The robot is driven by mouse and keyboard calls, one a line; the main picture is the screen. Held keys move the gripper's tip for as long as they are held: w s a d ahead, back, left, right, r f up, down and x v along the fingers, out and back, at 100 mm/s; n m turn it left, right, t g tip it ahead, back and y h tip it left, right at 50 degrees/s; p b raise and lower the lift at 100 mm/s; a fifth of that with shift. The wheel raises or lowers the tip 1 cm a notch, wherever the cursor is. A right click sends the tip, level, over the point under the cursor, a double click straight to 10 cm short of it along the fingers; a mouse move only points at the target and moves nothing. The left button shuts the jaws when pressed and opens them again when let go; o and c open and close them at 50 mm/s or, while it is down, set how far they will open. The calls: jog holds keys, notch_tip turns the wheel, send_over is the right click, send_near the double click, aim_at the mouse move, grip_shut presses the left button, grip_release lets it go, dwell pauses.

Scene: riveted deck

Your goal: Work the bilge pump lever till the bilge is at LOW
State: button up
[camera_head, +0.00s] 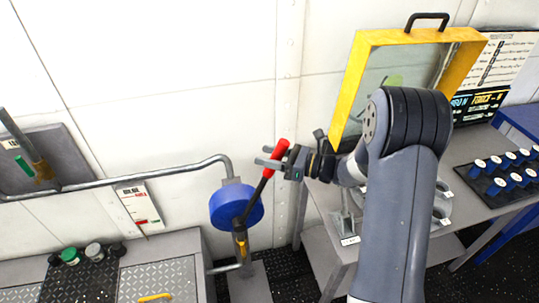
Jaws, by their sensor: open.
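The bilge pump has a round blue body (236,207) on a grey stand, joined to a pipe. Its lever (262,186) is a black rod with a red grip (277,152), leaning up and to the right. My gripper (267,156) is open at the red grip, its fingers pointing left. The grip crosses in front of the fingers; I cannot tell whether they touch it. A white gauge plate (138,207) with red and green marks is on the wall at left. Its reading is too small to tell.
A grey pipe (140,178) runs along the wall. A yellow-framed panel (352,85) with a black handle stands behind my arm. A grey bench (500,200) at right carries a tray of blue-and-white knobs (505,170). Grey plated boxes (160,280) fill the lower left.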

grip_shut()
dwell(0.3)
jog(key=s+a+n+h, duration=0.1)
jog(key=s+a+h, duration=0.2)
jog(key=a, duration=0.8)
jog(key=s+a+f+n+h, duration=0.1)
jog(key=s+a+n+h, duration=0.1)
jog(key=a, duration=1)
jog(key=shift+s+n+g+h, duration=0.3)
jog(key=shift+s+h, duration=0.55)
jog(key=shift+h, duration=0.55)
jog(key=shift+f, duration=0.1)
grip_release()
